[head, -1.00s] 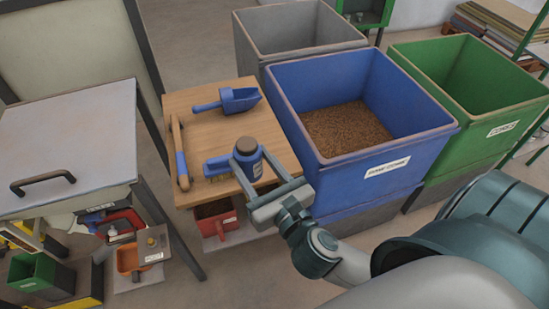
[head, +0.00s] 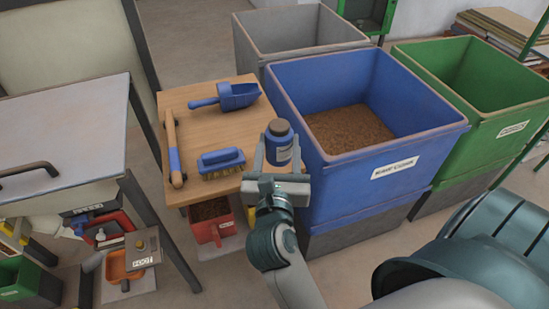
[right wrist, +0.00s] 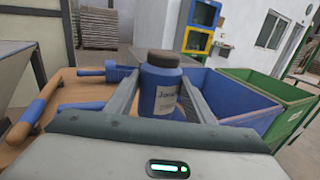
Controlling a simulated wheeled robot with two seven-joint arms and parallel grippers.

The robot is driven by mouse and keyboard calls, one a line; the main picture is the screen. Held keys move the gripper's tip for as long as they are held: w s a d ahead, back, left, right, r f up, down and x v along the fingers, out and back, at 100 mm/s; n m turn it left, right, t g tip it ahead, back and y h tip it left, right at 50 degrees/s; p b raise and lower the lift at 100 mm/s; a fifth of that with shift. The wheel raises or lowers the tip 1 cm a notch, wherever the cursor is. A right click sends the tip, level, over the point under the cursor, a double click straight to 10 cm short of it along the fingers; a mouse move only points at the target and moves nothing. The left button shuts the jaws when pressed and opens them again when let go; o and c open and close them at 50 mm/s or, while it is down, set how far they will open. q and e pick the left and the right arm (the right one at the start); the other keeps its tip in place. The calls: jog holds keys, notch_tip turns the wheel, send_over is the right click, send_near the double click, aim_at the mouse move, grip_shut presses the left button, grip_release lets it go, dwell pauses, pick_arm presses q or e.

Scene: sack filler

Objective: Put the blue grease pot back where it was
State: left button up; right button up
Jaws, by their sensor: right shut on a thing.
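The blue grease pot (head: 279,152), a round jar with a dark lid and a pale label, is upright over the right edge of the small wooden table (head: 206,132), beside the blue bin. My right gripper (head: 278,160) is shut on it, one finger on each side. The right wrist view shows the pot (right wrist: 160,98) between the two fingers (right wrist: 158,92). I cannot tell whether its base touches the tabletop; the gripper hides part of it. My left gripper is not in view.
On the table lie a blue scoop (head: 236,96), a blue brush (head: 221,160) and a wooden-handled tool (head: 172,150). The blue bin (head: 350,187) of brown granules stands close on the right. A red container (head: 213,226) sits below the front edge. The table's middle is clear.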

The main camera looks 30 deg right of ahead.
dwell(0.3)
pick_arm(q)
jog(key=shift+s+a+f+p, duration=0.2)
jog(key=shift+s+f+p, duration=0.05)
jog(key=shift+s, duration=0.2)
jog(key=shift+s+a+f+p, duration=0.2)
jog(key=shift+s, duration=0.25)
pick_arm(e)
jog(key=w+d+f, duration=0.5)
jog(key=w+f, duration=0.2)
jog(key=w, duration=0.3)
jog(key=shift+w+d, duration=0.2)
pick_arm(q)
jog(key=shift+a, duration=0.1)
